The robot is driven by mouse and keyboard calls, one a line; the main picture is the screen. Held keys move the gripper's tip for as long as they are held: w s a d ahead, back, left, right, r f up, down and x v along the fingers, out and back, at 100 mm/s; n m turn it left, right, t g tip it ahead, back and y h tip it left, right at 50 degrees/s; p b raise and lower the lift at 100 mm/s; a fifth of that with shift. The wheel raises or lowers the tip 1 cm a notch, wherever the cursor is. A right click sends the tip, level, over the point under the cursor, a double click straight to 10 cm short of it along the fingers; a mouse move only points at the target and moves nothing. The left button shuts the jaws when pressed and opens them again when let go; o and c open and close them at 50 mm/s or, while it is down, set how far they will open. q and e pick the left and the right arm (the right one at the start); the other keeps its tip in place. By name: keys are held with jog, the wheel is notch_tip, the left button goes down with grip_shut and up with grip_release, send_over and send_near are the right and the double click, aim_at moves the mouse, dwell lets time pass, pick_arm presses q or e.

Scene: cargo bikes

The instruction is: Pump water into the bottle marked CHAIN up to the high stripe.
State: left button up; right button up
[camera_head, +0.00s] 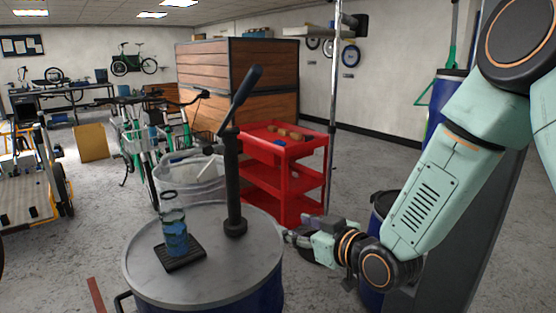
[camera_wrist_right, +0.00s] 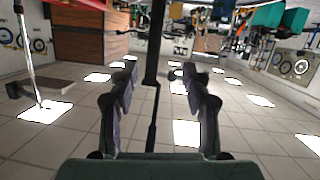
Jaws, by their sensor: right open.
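The clear bottle (camera_head: 174,228) stands upright on a small black pad (camera_head: 180,254) on the drum's grey top. Blue shows inside or on its lower part; I cannot read a CHAIN mark or make out the stripes. The dark hand pump (camera_head: 233,185) stands beside it, its lever (camera_head: 243,92) slanting up to the right. My right gripper (camera_head: 288,236) is open and empty by the drum's right edge, right of the pump. In the right wrist view, a dark upright post (camera_wrist_right: 154,50) shows between the open fingers (camera_wrist_right: 160,75); its distance is unclear. My left gripper is out of view.
The grey drum top (camera_head: 205,285) has bare room around the pad. A grey bin (camera_head: 190,180) and a red shelf cart (camera_head: 285,170) stand behind it. A dark blue drum (camera_head: 380,205) is partly behind my right arm. Bikes stand at the left.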

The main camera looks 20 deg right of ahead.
notch_tip(320, 180, up, 12)
jog(key=w+a+n+p, duration=0.1)
jog(key=w+a+p, duration=0.15)
jog(key=p, duration=0.45)
jog(key=m+t+p, duration=0.2)
jog(key=t+p, duration=0.1)
jog(key=p, duration=0.4)
send_near(253, 84)
jog(key=a+x, duration=0.1)
jog(key=x, duration=0.3)
jog(key=shift+d+r+m, duration=0.1)
jog(key=shift+d+m, duration=0.2)
jog(key=shift+m, duration=0.5)
jog(key=shift+w+d+m+b, duration=0.1)
jog(key=shift+m+b, duration=0.25)
jog(key=shift+m, duration=0.25)
jog(key=p+x, duration=0.1)
jog(key=x, duration=0.5)
jog(key=shift+w+p, duration=0.3)
jog(key=shift+w, duration=0.65)
grip_shut()
